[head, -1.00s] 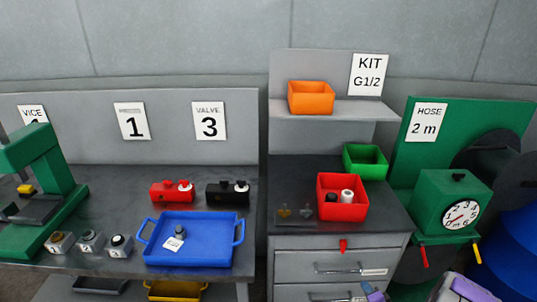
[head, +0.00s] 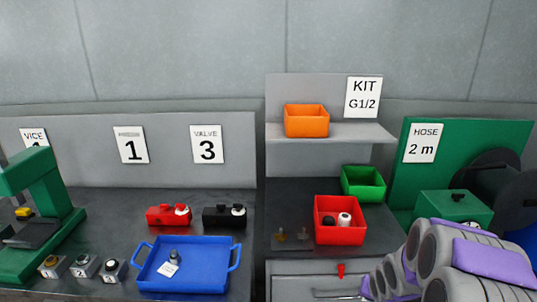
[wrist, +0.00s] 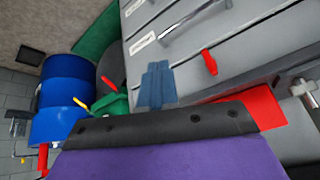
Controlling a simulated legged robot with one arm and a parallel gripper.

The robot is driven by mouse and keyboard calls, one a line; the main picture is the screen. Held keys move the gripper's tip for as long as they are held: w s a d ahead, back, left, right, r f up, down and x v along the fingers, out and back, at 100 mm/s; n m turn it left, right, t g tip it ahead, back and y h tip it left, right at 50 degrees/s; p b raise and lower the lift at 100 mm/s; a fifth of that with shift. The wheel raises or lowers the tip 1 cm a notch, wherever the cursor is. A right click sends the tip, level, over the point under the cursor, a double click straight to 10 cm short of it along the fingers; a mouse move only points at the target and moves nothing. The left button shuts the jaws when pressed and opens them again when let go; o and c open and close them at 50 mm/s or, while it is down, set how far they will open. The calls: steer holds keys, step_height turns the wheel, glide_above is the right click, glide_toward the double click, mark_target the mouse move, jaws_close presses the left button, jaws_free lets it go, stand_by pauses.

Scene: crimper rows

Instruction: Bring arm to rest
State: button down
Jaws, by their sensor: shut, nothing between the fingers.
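My arm (head: 455,260), grey with purple covers, reaches into the lower right of the head view, in front of the green dial box. Its gripper cannot be made out there. In the wrist view, the blue-grey fingers of my gripper (wrist: 157,88) stick out past the dark bracket. They are together with nothing between them, in front of the grey drawers (wrist: 190,30).
The blue tray (head: 147,285) holds a fitting with a tag. The red bin (head: 340,236) holds small parts beside the green bin (head: 362,183). The orange bin (head: 306,122) is on the shelf. Blue drums (wrist: 66,85) stand beyond the drawers.

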steer(key=s+a+r+n+g, duration=0.1)
steer(key=s+a+r, duration=0.4)
steer(key=s, duration=0.6)
steer(key=s+a+r+n+g, duration=0.2)
steer(key=s+a+r, duration=0.3)
steer(key=s, duration=0.7)
steer(key=s+a+r+n+g+y, duration=0.1)
steer(key=s+a+r+g, duration=0.3)
steer(key=s, duration=0.8)
steer(key=shift+a+r+n, duration=0.7)
steer(key=shift+a+r, duration=0.3)
steer(key=shift+r, duration=0.05)
steer(key=shift+s+a, duration=0.1)
steer(key=shift+a, duration=0.2)
